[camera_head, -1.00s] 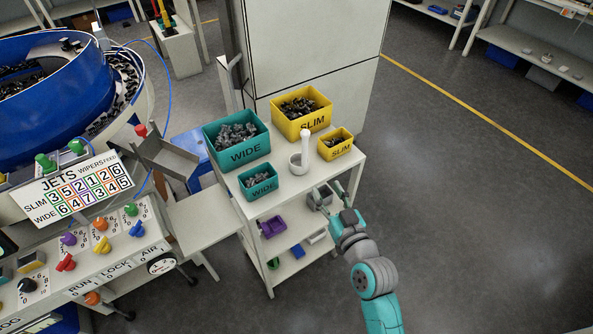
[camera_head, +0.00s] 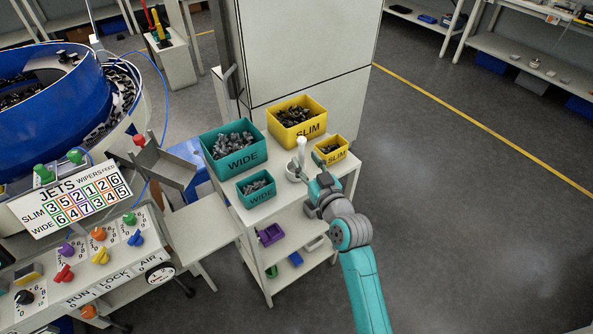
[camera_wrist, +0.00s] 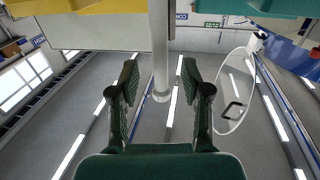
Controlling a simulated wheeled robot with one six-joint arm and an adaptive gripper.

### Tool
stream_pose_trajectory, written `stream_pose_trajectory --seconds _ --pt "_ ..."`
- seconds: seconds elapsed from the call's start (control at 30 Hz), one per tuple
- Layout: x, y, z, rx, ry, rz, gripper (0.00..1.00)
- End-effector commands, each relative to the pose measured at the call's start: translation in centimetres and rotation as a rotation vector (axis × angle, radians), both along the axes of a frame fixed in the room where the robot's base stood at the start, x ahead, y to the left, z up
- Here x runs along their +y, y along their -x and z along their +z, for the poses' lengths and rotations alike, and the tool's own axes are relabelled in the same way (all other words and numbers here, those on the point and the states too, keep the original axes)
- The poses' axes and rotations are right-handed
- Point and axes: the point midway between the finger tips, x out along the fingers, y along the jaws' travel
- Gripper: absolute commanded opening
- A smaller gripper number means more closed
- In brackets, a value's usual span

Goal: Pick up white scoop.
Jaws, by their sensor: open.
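The white scoop (camera_head: 302,149) stands on the top shelf of the white cart, its handle upright and its cup (camera_head: 292,175) at the bottom, partly hidden by my gripper. The fingers are open, with a gap on each side of the handle.
At left are a large teal WIDE bin (camera_head: 242,164) and a small teal WIDE bin (camera_head: 258,197). A tall pale cabinet (camera_head: 300,50) rises behind the cart.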

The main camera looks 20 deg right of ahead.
Motion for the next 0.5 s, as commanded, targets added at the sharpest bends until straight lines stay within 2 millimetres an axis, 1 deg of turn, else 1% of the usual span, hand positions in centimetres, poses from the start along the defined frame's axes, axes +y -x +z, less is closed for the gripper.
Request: stream_pose_trajectory --seconds 0.03,0.1,0.2,0.33,0.5 --pt "0.1 -0.8 0.2 -0.001 0.001 0.001 0.48" --pt "0.3 -1.8 0.3 -0.001 0.001 0.001 0.48" --pt "0.4 -2.9 0.2 0.000 0.001 0.001 0.48" --pt "0.5 -3.6 0.2 0.000 0.000 0.000 0.48" --pt "0.5 -3.7 0.2 0.000 0.000 0.000 0.48"
